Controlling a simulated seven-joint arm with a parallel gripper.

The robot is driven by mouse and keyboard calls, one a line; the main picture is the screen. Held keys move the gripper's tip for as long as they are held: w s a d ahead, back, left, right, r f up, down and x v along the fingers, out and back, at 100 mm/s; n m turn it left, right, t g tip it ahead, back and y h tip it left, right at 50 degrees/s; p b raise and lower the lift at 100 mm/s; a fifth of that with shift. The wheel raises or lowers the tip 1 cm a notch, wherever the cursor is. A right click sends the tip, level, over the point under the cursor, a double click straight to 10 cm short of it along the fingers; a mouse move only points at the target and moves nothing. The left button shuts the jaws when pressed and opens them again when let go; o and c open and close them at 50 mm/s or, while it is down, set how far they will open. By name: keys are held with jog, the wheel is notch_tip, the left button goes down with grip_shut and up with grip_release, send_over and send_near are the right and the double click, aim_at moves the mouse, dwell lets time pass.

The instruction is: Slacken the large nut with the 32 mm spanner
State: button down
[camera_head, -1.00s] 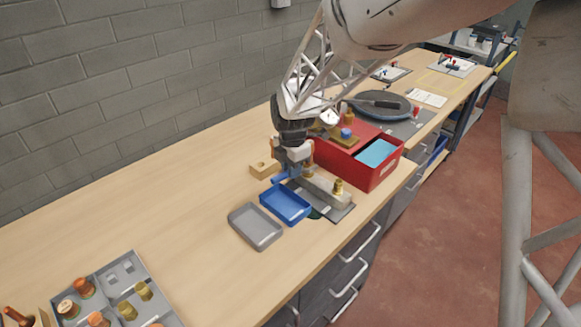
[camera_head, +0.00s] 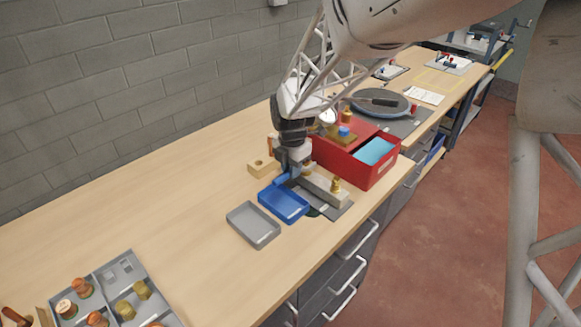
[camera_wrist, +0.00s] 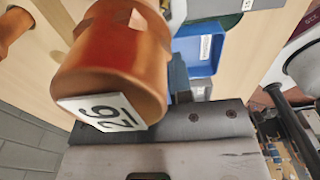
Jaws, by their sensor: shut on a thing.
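My gripper (camera_head: 294,168) points down over the bench, at the left end of a pale metal block (camera_head: 322,191). It is shut on a blue tool (camera_head: 283,179), seemingly the spanner, low beside the blue tray. Its size marking cannot be read. The large nut cannot be made out; my gripper covers the block's left end. In the wrist view a copper-coloured cylinder (camera_wrist: 118,55) with a white label, apparently 26, fills the upper left, close to the camera.
A blue tray (camera_head: 283,213) and grey tray (camera_head: 252,235) lie just in front. A wooden block with a hole (camera_head: 261,169) is at the left. A red box (camera_head: 371,175) stands close at the right. A compartment tray of fittings (camera_head: 98,270) is front left.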

jog(key=shift+s+d, duration=0.1)
dwell(0.3)
jog(key=shift+s+d+n, duration=0.2)
jog(key=shift+n, duration=0.5)
jog(key=shift+s+d+n, duration=0.15)
jog(key=shift+d+n, duration=0.05)
jog(key=shift+n, duration=0.2)
jog(key=shift+d+n, duration=0.15)
jog(key=shift+n, duration=0.15)
jog(key=shift+s+d, duration=0.1)
jog(key=shift+s+d+n, duration=0.1)
jog(key=shift+d+n, duration=0.1)
jog(key=shift+n, duration=0.4)
jog(key=shift+s+d+n, duration=0.15)
jog(key=shift+d+n, duration=0.25)
jog(key=shift+n, duration=0.4)
jog(key=shift+a+m, duration=0.15)
jog(key=shift+m, duration=0.15)
dwell(0.6)
